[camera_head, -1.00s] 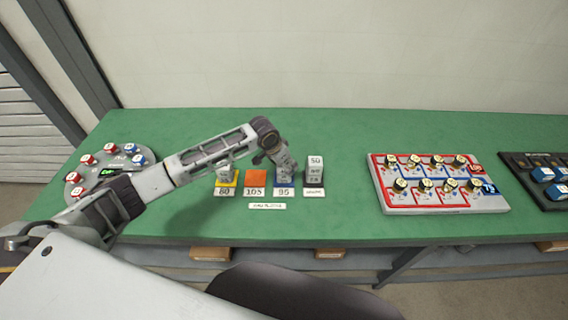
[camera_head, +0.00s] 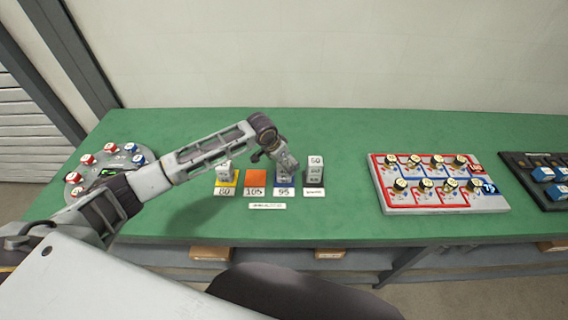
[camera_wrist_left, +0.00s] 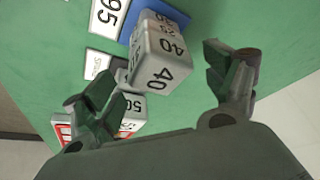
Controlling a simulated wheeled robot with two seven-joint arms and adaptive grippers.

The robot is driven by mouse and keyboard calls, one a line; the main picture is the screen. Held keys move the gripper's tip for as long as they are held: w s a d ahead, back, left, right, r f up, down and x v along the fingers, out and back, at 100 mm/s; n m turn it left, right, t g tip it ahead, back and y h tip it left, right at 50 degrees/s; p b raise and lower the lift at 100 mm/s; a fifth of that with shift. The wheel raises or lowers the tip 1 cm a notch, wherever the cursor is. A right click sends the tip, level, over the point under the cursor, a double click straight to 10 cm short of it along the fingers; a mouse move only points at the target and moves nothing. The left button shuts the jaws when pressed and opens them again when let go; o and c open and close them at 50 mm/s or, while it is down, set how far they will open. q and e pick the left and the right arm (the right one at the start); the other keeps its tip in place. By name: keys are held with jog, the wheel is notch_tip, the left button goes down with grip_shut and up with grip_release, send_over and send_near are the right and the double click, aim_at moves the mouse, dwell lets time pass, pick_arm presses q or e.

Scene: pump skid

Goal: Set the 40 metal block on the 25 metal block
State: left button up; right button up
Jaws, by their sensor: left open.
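The grey metal 40 block (camera_wrist_left: 160,65) stands over the blue pad marked 95 (camera_head: 284,191). My left gripper (camera_head: 284,165) is above this stack in the head view. In the left wrist view the gripper (camera_wrist_left: 170,88) is open, with one finger on either side of the 40 block and visible gaps. I cannot tell exactly how the 40 block rests on what is below it. My right gripper is not in view.
A metal block stack (camera_head: 315,168) topped by 50 stands close right of the blue pad. Left are an orange 105 pad (camera_head: 256,178) and a metal block (camera_head: 224,168) on the yellow 80 pad. A red-and-blue knob panel (camera_head: 436,184) lies right. The green table between is clear.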

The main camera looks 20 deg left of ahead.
pick_arm(q)
jog(key=v, duration=1)
jog(key=shift+r, duration=0.2)
jog(key=shift+s, duration=0.15)
jog(key=shift+f, duration=0.1)
dwell(0.3)
